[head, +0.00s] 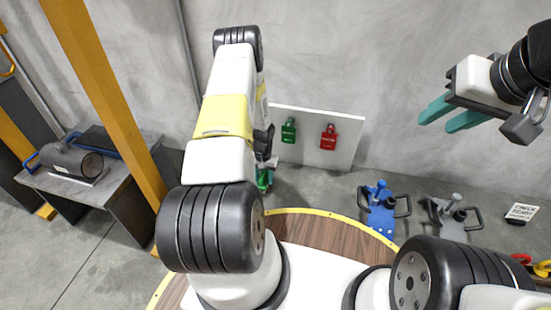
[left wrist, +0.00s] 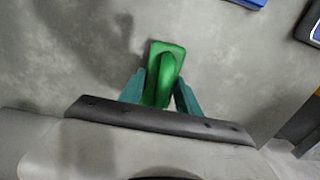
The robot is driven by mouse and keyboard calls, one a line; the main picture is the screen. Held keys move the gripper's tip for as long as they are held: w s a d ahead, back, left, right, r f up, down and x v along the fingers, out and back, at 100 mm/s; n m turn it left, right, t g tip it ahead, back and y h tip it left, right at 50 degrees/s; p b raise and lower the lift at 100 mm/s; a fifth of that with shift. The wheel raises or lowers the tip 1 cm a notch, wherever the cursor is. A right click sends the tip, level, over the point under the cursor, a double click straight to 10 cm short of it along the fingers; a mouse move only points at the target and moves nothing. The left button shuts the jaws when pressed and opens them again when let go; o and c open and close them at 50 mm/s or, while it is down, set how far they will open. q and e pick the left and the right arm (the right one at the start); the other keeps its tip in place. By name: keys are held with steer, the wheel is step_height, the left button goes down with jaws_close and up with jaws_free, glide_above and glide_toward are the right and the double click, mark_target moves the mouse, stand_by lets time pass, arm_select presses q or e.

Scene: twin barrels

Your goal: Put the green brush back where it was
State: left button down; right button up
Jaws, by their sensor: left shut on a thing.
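The green brush (left wrist: 165,70) sits between the two teal fingers of my left gripper (left wrist: 161,92) in the left wrist view, and the fingers are shut on it. In the head view my left arm hides most of this gripper (head: 268,165), and only a small green part of the brush (head: 264,181) shows below it, beyond the round table's far edge. I cannot tell whether the brush touches the floor. My right gripper (head: 450,114) is raised at the upper right with its teal fingers apart and empty.
A white board (head: 349,125) with a green tag (head: 288,131) and a red tag (head: 328,137) leans at the wall. A blue fixture (head: 380,210) and a grey fixture (head: 448,220) stand right of it. A yellow-rimmed round wooden table (head: 330,235) is in front. A yellow post (head: 110,95) stands left.

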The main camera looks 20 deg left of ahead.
arm_select(q)
steer(key=shift+f, duration=0.85)
steer(key=c, duration=0.9)
jaws_free()
steer(key=shift+f, duration=0.1)
steer(key=shift+o, duration=0.2)
